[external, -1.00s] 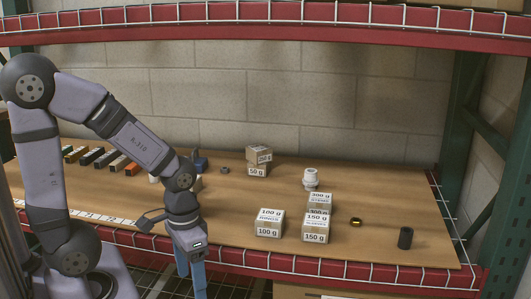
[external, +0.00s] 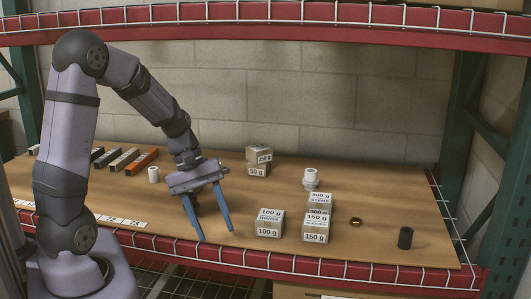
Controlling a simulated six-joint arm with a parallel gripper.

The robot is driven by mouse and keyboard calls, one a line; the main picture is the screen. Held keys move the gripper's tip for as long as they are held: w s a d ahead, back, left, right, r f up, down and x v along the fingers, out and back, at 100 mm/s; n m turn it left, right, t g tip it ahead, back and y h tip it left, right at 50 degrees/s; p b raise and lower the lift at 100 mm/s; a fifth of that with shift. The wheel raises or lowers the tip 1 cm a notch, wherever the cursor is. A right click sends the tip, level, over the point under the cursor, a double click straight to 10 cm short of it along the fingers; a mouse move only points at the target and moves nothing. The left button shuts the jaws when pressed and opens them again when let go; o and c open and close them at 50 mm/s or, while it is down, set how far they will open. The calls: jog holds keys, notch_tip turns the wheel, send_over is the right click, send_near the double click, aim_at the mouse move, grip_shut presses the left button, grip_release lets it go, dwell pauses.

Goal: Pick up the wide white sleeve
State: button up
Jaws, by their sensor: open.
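A small white cylinder (external: 153,174) stands on the wooden shelf board, left of my gripper. A second white piece (external: 310,179) stands at centre right, with a broader lower part and a narrower top. I cannot tell for sure which of the two is the wide white sleeve. My gripper (external: 215,235) points down with its blue fingers spread, open and empty. It is over the front of the board, between the two white pieces and apart from both.
Boxes marked 100 g (external: 269,223) and 150 g (external: 315,228) stand right of my gripper, with a 300 g box (external: 320,202) behind. Small boxes (external: 258,162) are stacked farther back. A black cylinder (external: 405,238) and a brass ring (external: 356,222) are at right. A wire rail (external: 290,262) edges the front.

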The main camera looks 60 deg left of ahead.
jog(key=w+a+r+n+t+h+p, duration=0.1)
jog(key=w+a+r+n+t, duration=0.1)
jog(key=a+r+n, duration=0.3)
jog(key=w+a+n+t+p, duration=0.1)
jog(key=w+a+n+t, duration=0.15)
jog(key=a, duration=0.45)
jog(key=n+t+y+b, duration=0.4)
jog(key=n+t+y, duration=0.3)
jog(key=n, duration=0.9)
send_near(149, 169)
jog(key=shift+t+h, duration=0.25)
jog(key=shift+h, duration=0.05)
jog(key=x, duration=0.4)
jog(key=shift+a, duration=0.45)
jog(key=shift+d+f+x, duration=0.1)
jog(key=shift+x, duration=1.75)
jog(key=shift+d+f+x, duration=0.1)
jog(key=shift+x, duration=1.8)
jog(key=shift+s, duration=0.1)
jog(key=c, duration=1.1)
